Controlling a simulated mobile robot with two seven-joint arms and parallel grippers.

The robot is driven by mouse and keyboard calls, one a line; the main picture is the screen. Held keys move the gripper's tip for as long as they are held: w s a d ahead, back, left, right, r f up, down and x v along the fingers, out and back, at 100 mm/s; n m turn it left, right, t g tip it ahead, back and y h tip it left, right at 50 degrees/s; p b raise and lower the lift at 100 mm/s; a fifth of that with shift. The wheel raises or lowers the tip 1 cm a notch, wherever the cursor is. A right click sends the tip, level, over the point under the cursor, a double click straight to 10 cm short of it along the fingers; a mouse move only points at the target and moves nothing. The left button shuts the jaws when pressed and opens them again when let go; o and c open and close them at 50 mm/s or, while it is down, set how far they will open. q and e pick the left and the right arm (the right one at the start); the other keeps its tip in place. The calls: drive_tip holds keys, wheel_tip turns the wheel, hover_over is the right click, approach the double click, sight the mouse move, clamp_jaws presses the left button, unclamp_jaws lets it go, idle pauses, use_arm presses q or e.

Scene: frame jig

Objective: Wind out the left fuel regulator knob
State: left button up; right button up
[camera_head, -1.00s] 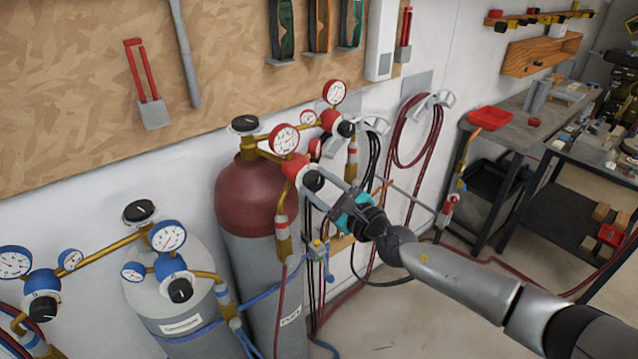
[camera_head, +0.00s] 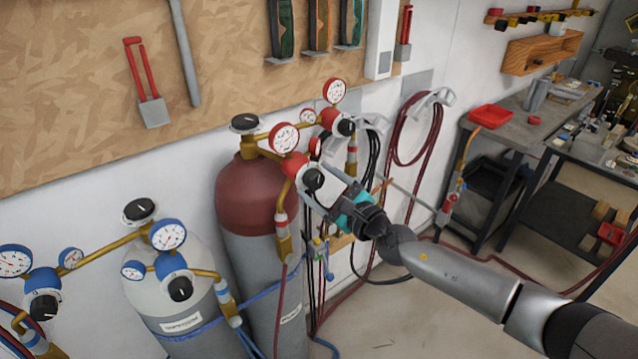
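The left fuel regulator is the red one on the dark red cylinder (camera_head: 258,190). Its black knob (camera_head: 313,179) faces toward me, with a small pale mark visible on it. My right gripper (camera_head: 321,187) comes in from the right, with one grey finger above and right of the knob and the other below it. The fingers are spread apart with a gap between them, and I cannot tell whether either touches the knob. My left gripper is not in view.
A second red regulator with a black knob (camera_head: 346,127) sits close behind. A pale cylinder (camera_head: 165,270) with blue regulators stands at the left. Hoses hang along the wall behind my gripper. A workbench (camera_head: 515,125) stands at the right.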

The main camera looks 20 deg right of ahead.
drive_tip(key=shift+s, duration=0.1)
drive_tip(key=shift+s+d, duration=0.15)
drive_tip(key=shift+s, duration=0.15)
drive_tip(key=b+v, duration=0.2)
drive_tip(key=v, duration=1.2)
drive_tip(key=shift+s, duration=0.2)
